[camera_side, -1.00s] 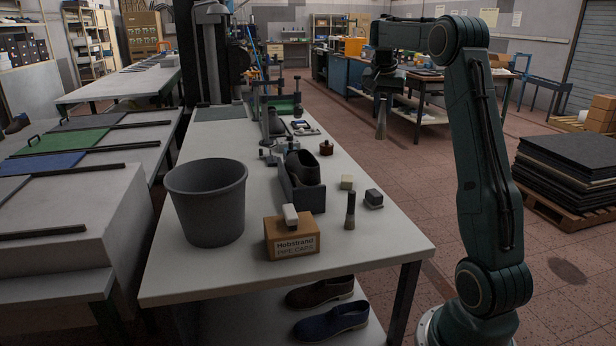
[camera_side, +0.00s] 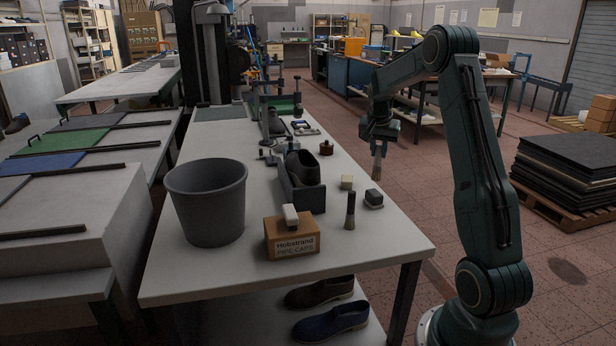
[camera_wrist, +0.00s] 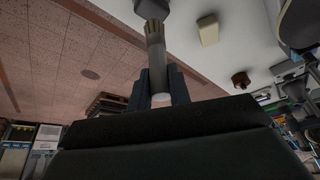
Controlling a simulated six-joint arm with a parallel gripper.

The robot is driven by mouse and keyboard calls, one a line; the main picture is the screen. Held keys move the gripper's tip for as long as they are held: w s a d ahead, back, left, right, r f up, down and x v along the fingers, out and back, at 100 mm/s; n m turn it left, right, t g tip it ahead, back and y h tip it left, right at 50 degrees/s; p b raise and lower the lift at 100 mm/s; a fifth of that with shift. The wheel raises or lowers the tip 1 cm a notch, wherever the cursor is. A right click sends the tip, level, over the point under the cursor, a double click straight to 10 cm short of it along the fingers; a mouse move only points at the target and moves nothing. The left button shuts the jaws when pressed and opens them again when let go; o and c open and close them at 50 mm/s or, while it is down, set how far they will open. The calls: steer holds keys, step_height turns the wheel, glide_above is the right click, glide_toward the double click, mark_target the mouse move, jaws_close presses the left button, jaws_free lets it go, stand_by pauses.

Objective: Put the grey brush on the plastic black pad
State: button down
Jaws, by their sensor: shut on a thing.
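My gripper (camera_side: 378,138) is shut on a grey brush (camera_side: 377,164) and holds it in the air, bristles down, beyond the right edge of the workbench in the side view. In the wrist view the brush (camera_wrist: 157,68) sits between my gripper's fingers (camera_wrist: 157,80), its bristles pointing away from me. A small dark block with a grey top (camera_side: 374,199) lies on the bench near its right edge; in the wrist view it (camera_wrist: 152,8) shows just past the bristle tip. I cannot tell whether this block is the black pad. Another dark brush (camera_side: 350,211) stands upright on the bench.
A cream block (camera_side: 346,182), a dark shoe last holder (camera_side: 303,196), a cardboard box (camera_side: 291,238) topped by a white block, and a grey bucket (camera_side: 207,203) stand on the bench (camera_side: 385,248). A brown round item (camera_side: 326,148) stands farther back. The front right corner is clear.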

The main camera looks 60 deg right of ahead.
mark_target(378, 156)
steer(key=shift+f, duration=0.1)
steer(key=shift+f, duration=2.05)
steer(key=shift+f, duration=0.1)
steer(key=c, duration=1.3)
jaws_free()
steer(key=v, duration=1.2)
